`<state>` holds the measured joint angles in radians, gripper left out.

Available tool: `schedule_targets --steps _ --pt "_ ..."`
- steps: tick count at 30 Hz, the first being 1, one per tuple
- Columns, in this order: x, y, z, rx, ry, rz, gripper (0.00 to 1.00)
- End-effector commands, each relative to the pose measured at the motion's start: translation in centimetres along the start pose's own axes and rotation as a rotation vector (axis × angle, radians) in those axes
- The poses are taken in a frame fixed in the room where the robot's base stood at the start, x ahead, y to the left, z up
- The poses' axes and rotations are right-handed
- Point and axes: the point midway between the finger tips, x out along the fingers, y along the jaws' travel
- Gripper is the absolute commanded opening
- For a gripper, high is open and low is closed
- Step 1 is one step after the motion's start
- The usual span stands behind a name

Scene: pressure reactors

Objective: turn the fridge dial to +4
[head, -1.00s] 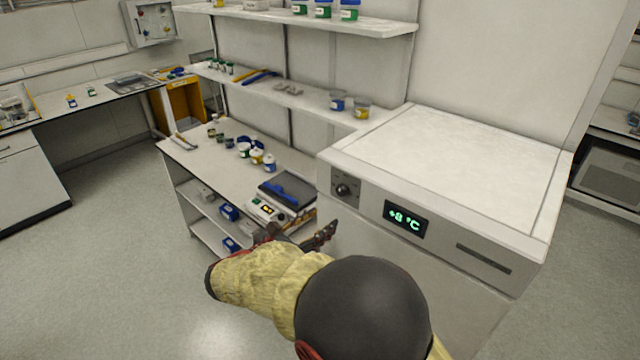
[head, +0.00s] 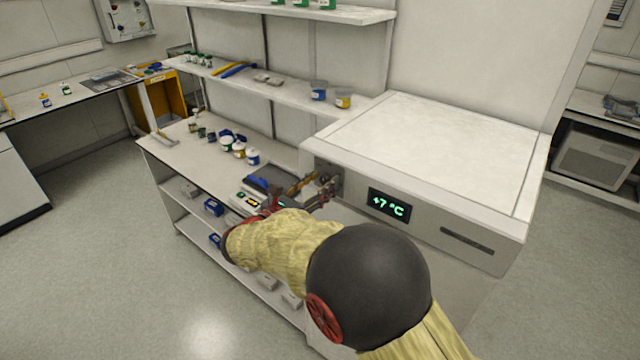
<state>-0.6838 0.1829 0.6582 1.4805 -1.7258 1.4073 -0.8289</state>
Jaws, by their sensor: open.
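The white fridge (head: 440,280) stands at the right with a dark display (head: 389,205) on its front reading +7 °C in green. The dial (head: 334,180) sits on the grey front panel left of the display. My gripper (head: 328,188) is at the dial with its fingers open around or beside it; I cannot tell if they touch it. The fingers hide most of the dial and its markings. My arm in its yellow sleeve reaches up from the lower right.
Left of the fridge is a white bench (head: 180,147) holding a scale (head: 250,200) and several small jars, close to my wrist. Shelves (head: 290,95) with tubs hang above it. The floor (head: 100,270) at the left is clear.

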Motion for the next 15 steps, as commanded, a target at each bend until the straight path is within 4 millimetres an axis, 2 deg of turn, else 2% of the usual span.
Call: schedule_targets --steps 6,15 --pt "-0.01 0.00 0.00 0.000 0.000 0.000 0.42" --pt "-0.03 0.00 0.00 0.001 0.000 0.000 0.25"
